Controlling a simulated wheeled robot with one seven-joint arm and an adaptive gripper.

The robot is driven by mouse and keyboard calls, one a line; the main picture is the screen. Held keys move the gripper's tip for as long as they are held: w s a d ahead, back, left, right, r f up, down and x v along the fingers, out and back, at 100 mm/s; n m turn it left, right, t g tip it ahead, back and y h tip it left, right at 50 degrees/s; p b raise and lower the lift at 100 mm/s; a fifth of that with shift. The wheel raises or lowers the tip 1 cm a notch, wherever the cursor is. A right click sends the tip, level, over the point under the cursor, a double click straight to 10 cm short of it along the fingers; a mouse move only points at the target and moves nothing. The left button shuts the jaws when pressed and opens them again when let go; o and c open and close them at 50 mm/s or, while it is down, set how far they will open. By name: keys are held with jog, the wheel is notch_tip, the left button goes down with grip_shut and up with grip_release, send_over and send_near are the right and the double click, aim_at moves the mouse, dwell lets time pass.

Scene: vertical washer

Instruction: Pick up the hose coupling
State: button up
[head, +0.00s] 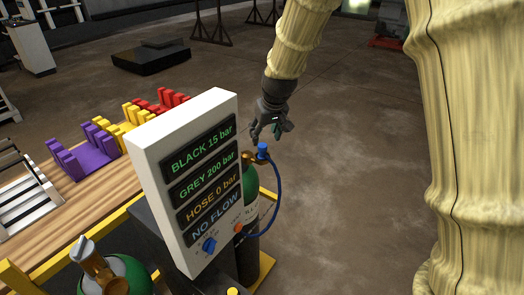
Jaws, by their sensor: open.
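The blue hose coupling (262,151) is beside the brass valve on top of the green cylinder (249,185); I cannot tell whether it is attached to the valve. A blue hose (279,190) loops from it down to an orange fitting (239,228) on the display panel (190,170). My gripper (266,134) is open and points down, just above the coupling. Its fingers look apart from the coupling, with nothing seen between them.
The panel reads black 15 bar, grey 200 bar, hose 0 bar, no flow. It stands left of the coupling, with a blue knob (208,245). Another green cylinder (125,272) is at front left. Coloured racks (85,150) sit on a wooden bench. Open floor lies right.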

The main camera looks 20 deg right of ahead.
aim_at(263, 145)
jog(key=shift+p+x, duration=1.7)
jog(key=shift+x, duration=2)
jog(key=shift+s, duration=0.15)
jog(key=c, duration=1.2)
